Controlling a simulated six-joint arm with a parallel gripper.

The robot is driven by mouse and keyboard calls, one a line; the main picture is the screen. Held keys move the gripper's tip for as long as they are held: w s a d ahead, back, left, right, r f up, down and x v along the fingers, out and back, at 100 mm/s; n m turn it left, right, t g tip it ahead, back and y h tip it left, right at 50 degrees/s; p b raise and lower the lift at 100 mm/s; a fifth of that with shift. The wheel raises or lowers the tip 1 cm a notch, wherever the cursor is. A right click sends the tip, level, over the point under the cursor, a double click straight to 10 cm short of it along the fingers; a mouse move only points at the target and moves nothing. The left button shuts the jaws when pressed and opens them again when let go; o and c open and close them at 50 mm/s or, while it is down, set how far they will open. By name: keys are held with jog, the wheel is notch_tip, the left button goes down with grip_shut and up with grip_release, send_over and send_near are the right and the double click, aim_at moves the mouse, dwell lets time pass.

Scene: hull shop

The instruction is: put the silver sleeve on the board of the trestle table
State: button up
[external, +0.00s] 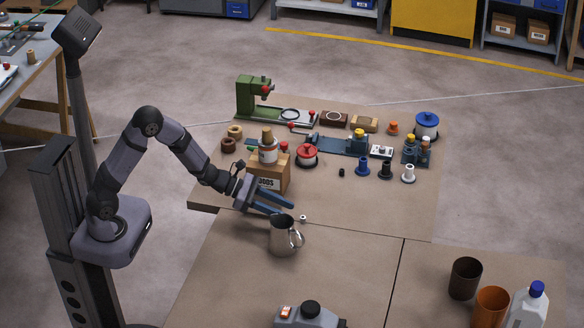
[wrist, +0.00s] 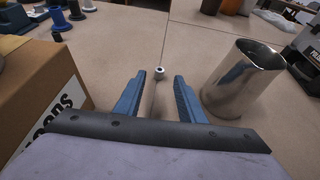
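A small silver sleeve (external: 303,218) stands on the brown work surface, just right of my gripper (external: 283,206). In the wrist view, the sleeve (wrist: 159,73) lies a little beyond my blue fingertips, in line with the gap between them. My gripper (wrist: 160,82) is open, with nothing between its fingers. The brown boards (external: 350,265) spread under and around the sleeve. A grey-topped table with wooden legs (external: 55,62) stands at the far left; I cannot tell which surface is the trestle table's board.
A steel jug (external: 283,236) stands close in front of the gripper. A cardboard box (external: 270,176) with a jar on top is just behind it. Spools, a red-lidded pot (external: 307,154) and a green press (external: 254,97) crowd the back. The front middle board is mostly clear.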

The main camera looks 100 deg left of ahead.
aim_at(303, 217)
jog(key=shift+p+x, duration=0.55)
jog(key=shift+x, duration=2.05)
jog(key=shift+r, duration=0.15)
jog(key=shift+c, duration=0.6)
grip_shut()
